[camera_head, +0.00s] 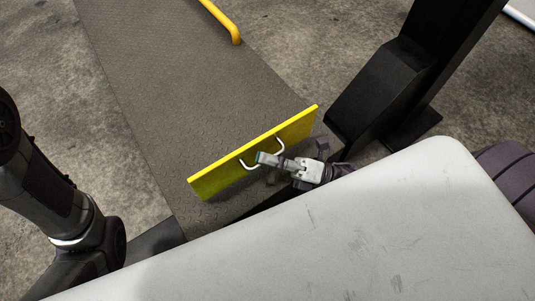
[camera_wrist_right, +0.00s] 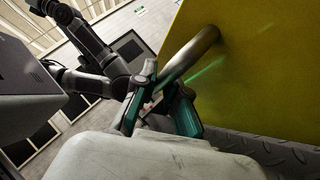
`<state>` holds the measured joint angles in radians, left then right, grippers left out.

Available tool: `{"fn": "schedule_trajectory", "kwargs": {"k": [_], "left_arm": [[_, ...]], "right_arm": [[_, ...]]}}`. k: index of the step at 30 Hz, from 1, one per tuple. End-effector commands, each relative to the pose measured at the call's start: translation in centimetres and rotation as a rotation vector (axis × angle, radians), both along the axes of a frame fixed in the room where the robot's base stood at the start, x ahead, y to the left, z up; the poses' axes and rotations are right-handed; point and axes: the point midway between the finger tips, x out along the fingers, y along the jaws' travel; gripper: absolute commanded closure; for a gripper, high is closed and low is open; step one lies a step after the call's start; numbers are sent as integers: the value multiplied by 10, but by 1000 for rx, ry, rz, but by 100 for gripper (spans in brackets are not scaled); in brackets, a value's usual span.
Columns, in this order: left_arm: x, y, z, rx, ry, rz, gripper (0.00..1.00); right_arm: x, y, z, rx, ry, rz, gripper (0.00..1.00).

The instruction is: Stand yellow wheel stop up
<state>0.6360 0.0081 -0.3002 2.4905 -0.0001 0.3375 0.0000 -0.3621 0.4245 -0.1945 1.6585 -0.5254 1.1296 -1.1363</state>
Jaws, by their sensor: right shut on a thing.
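My right gripper (camera_head: 266,159) is at the handle. In the right wrist view, my right gripper's teal-padded fingers (camera_wrist_right: 160,103) are shut on the handle bar (camera_wrist_right: 192,54). The yellow plate (camera_wrist_right: 262,70) fills the upper right there, its lower edge close to the tread plate. My left gripper is out of view; only my left arm shows at the left.
A black post (camera_head: 395,80) stands to the right. Tread plate (camera_wrist_right: 265,148) lies under the stop. Bare concrete floor (camera_head: 300,40) is open between belt and post.

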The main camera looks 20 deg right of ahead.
Motion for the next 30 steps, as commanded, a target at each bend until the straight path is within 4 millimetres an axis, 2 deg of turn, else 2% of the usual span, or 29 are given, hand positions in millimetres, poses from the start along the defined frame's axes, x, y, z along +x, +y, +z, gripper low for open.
{"fn": "schedule_trajectory", "kwargs": {"k": [7, 8, 9, 10, 20, 23, 30], "left_arm": [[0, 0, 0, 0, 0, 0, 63], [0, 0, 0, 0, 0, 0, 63], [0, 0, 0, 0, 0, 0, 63], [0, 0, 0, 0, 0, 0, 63], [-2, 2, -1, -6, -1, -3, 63], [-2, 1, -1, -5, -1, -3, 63], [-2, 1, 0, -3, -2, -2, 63]], "right_arm": [[-1, 1, -2, -2, 4, 2, 100], [-1, 1, -2, -3, 4, 2, 86], [-1, 1, -2, -3, 4, 2, 79], [-1, 1, -2, -3, 5, 1, 77], [-1, -2, -2, -2, 3, 0, 77], [-6, -10, -7, -3, 5, 0, 77], [-27, -50, -27, -5, 7, -1, 77]]}}
